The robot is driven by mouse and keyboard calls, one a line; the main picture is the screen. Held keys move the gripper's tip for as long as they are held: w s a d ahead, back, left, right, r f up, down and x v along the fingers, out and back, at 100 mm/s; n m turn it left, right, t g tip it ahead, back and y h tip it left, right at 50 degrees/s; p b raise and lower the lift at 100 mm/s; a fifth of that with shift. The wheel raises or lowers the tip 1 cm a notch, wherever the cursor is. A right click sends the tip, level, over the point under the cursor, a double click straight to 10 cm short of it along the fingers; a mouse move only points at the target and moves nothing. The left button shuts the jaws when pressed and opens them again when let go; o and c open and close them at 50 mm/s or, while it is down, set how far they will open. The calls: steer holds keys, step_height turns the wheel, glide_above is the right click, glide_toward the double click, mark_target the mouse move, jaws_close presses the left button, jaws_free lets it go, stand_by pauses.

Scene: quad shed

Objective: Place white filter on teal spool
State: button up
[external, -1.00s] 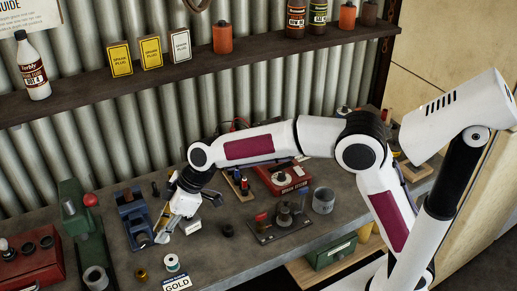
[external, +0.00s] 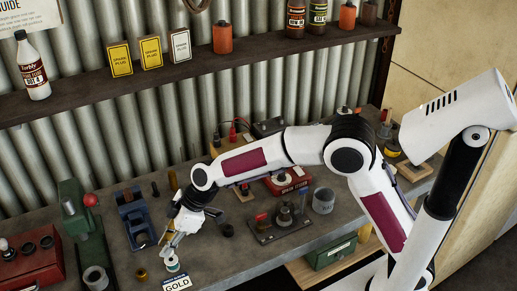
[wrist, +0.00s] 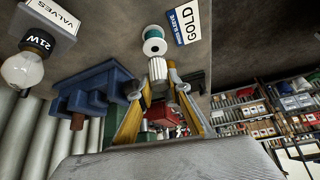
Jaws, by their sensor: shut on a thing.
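The teal spool (external: 172,265) stands on the bench just behind the GOLD card, with white flanges and a teal winding. It also shows in the wrist view (wrist: 154,40), straight beyond my fingertips. My gripper (external: 168,250) is low over the bench, close to the spool's upper left side. In the wrist view my gripper (wrist: 157,84) is shut on the white filter (wrist: 158,69), a small pale cylinder between the fingertips. The filter appears very near the spool; I cannot tell whether they touch.
A GOLD card (external: 177,283) lies in front of the spool. A small brass cylinder (external: 141,274) stands to its left. A blue vise (external: 135,218) is behind on the left, and a black knob (external: 227,230) stands to the right.

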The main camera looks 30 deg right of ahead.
steer(key=shift+f, duration=1.1)
steer(key=shift+f, duration=0.1)
steer(key=o, duration=0.9)
steer(key=shift+c, duration=0.2)
steer(key=shift+v, duration=0.85)
steer(key=v, duration=1)
steer(key=shift+r, duration=0.2)
steer(key=shift+d, duration=0.15)
